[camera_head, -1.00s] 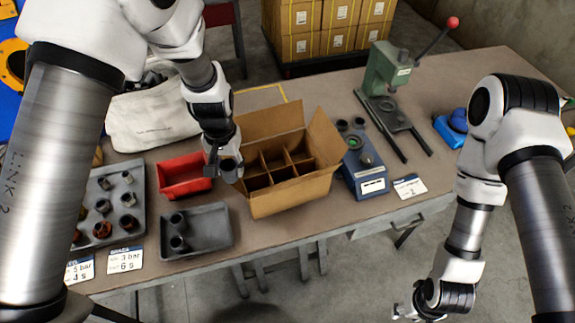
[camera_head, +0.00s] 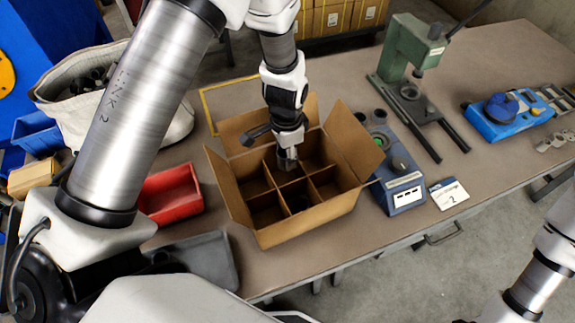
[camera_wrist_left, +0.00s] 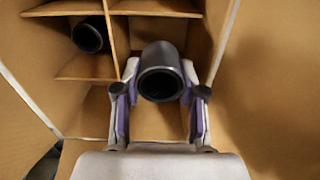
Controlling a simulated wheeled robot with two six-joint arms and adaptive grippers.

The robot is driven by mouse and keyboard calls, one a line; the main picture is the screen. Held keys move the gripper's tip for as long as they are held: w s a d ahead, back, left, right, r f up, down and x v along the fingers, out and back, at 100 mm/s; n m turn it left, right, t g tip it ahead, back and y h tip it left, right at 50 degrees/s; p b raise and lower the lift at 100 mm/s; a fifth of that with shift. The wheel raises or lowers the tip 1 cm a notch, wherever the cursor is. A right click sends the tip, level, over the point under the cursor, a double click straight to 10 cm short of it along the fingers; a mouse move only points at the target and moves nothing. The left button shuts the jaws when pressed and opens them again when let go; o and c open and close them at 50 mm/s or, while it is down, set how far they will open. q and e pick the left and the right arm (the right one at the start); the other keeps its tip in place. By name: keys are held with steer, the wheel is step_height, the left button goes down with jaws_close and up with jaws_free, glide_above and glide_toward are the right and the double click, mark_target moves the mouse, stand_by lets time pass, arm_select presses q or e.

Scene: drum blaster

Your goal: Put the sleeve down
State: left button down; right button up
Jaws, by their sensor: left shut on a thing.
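A dark cylindrical sleeve (camera_wrist_left: 161,72) is between the two purple-padded fingers of my left gripper (camera_wrist_left: 160,98), which is shut on it. In the head view my left gripper (camera_head: 287,150) points down over the open cardboard box (camera_head: 307,225), with the sleeve (camera_head: 288,163) at its tip near the dividers. The wrist view shows the held sleeve over one compartment; whether it touches the bottom I cannot tell. Another dark sleeve (camera_wrist_left: 90,36) sits in a different compartment at the upper left of that view. My right gripper is outside the frame.
A red bin (camera_head: 172,193) and a grey tray (camera_head: 212,258) lie left of the box. A blue device (camera_head: 395,170) stands close to its right, with a card (camera_head: 449,194) beside it. A green press (camera_head: 410,60) stands behind. The box flaps are spread open.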

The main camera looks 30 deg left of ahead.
arm_select(q)
steer(key=f, duration=0.3)
steer(key=shift+s+d+f+p, duration=0.15)
steer(key=shift+s+d+p, duration=0.15)
steer(key=shift+s, duration=0.1)
steer(key=shift+w+a+f, duration=0.2)
steer(key=shift+a, duration=0.05)
steer(key=shift+f, duration=0.15)
steer(key=shift+s+d+f, duration=0.1)
steer(key=shift+f+b, duration=0.3)
steer(key=shift+b, duration=0.1)
steer(key=c, duration=1)
jaws_free()
steer(key=shift+o, duration=0.2)
